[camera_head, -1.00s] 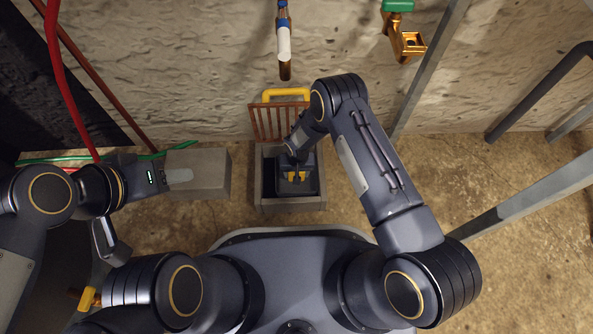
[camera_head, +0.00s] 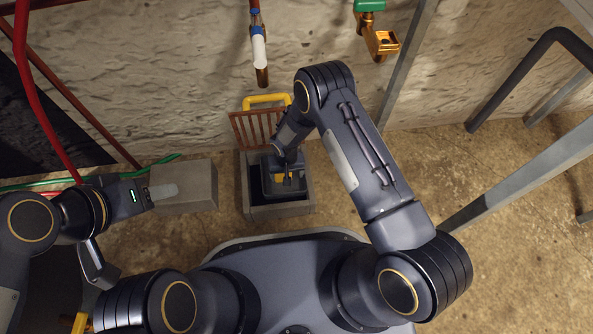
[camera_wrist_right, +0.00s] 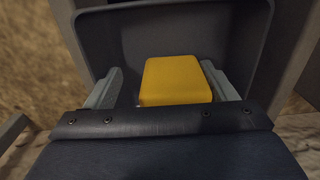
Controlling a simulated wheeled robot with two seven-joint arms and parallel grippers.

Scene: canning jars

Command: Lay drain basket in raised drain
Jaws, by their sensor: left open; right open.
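The raised drain (camera_head: 284,211) is a square grey box with raised walls, standing on the floor against the wall. A dark grey drain basket (camera_head: 303,183) sits inside its walls; whether it rests on the bottom I cannot tell. The basket also fills the upper part of the right wrist view (camera_wrist_right: 102,42) and has a yellow grip block (camera_wrist_right: 176,80). My right gripper (camera_wrist_right: 168,82) is open, with one finger on each side of the yellow block. My left gripper (camera_head: 163,191) is open and empty, over the grey block left of the drain.
A rust-red grate (camera_head: 257,129) with a yellow handle (camera_head: 266,98) stands behind the drain. A grey block (camera_head: 200,187) lies left of the drain. A pipe (camera_head: 259,50) and a brass tap (camera_head: 380,42) hang above. Metal posts (camera_head: 520,180) stand right; bare floor lies between.

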